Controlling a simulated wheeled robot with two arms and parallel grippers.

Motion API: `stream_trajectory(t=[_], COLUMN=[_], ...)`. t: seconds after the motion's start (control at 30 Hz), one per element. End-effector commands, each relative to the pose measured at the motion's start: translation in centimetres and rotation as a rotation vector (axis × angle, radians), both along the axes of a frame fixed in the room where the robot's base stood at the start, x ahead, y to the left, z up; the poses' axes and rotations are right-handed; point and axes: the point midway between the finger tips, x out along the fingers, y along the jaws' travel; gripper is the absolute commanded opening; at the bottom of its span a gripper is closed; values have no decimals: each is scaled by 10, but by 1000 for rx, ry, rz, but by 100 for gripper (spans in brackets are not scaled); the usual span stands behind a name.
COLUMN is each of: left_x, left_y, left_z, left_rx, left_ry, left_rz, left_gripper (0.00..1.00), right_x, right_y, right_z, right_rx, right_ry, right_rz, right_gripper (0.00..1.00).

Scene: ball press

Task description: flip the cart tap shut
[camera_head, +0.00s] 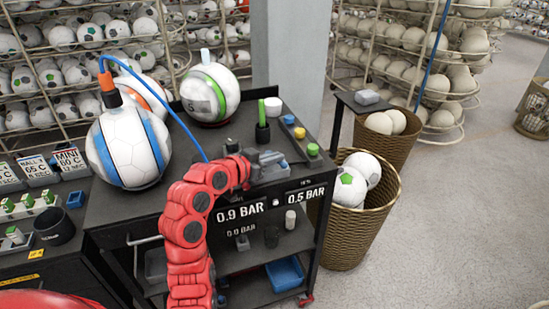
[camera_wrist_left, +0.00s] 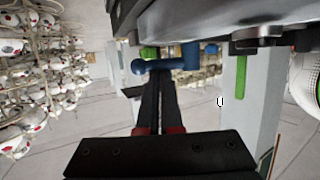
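The black cart (camera_head: 140,203) stands in the middle of the head view. My left gripper (camera_head: 276,160) is at its front edge, above the 0.9 BAR and 0.5 BAR labels. A blue part (camera_wrist_left: 152,66), which looks like the tap's lever, lies across the fingertips in the left wrist view. The left gripper's dark fingers (camera_wrist_left: 161,78) are side by side with almost no gap. They look shut, with the tips at or just below the blue part. I cannot tell whether they touch it. In the head view, the gripper and arm hide most of the tap. My right gripper is out of view.
A white-and-blue ball (camera_head: 130,150) with an orange fitting (camera_head: 107,82) and blue hose (camera_head: 160,97) rests on the cart. A green-striped ball (camera_head: 209,92) stands behind. A green-black upright tool (camera_head: 262,125) is close behind the gripper. A wicker basket (camera_head: 345,240) of balls stands right.

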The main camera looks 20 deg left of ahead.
Motion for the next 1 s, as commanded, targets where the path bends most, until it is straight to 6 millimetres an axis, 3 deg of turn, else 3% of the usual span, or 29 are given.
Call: stream_trajectory(t=[0.03,1.0], left_x=[-1,4], left_y=[0,4], left_z=[-8,-10], left_rx=[2,2], left_ry=[19,18], left_rz=[0,3], left_gripper=[0,0], right_x=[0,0], right_y=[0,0], right_z=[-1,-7], right_rx=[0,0], right_ry=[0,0], right_rz=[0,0], right_gripper=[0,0])
